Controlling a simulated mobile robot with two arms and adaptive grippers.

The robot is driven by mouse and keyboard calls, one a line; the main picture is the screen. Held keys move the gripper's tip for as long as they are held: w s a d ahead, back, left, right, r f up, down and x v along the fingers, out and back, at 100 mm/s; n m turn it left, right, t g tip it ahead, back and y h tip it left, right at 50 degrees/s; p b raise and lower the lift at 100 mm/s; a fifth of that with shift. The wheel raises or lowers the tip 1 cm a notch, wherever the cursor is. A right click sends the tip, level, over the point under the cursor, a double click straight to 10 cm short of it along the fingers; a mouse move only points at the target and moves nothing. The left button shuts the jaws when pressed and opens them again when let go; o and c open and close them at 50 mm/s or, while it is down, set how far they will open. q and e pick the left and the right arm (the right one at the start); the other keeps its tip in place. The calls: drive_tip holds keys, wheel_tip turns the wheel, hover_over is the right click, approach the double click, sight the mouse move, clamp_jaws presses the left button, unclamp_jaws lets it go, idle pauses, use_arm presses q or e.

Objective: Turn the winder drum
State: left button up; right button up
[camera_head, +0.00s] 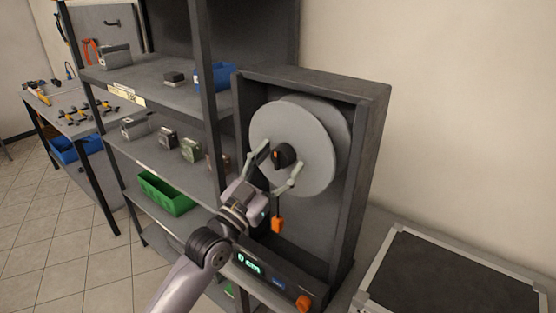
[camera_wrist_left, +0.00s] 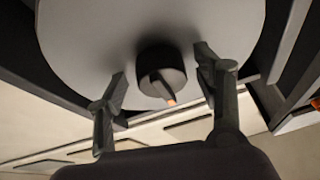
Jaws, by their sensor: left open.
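The winder drum is a pale grey disc pair (camera_head: 315,150) in a dark upright housing (camera_head: 358,200). A black knob with an orange mark (camera_head: 283,155) sits at the centre of its front face. My left gripper (camera_head: 275,168) is open in front of the drum, its fingers on either side of the knob. In the left wrist view the drum face (camera_wrist_left: 90,35) fills the top, and the knob (camera_wrist_left: 162,72) lies between the spread fingertips of the gripper (camera_wrist_left: 158,70). I cannot tell whether either finger touches the knob. My right gripper is not in view.
A panel with a lit "0 cm" display (camera_head: 250,262) and an orange knob (camera_head: 304,302) is below the drum. An orange handle (camera_head: 277,225) hangs under it. Shelves with a green bin (camera_head: 165,193) stand left. A dark-topped case (camera_head: 450,280) is at right.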

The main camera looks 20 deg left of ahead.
use_arm(q)
drive_tip(key=shift+c, duration=0.2)
clamp_jaws()
idle(0.6)
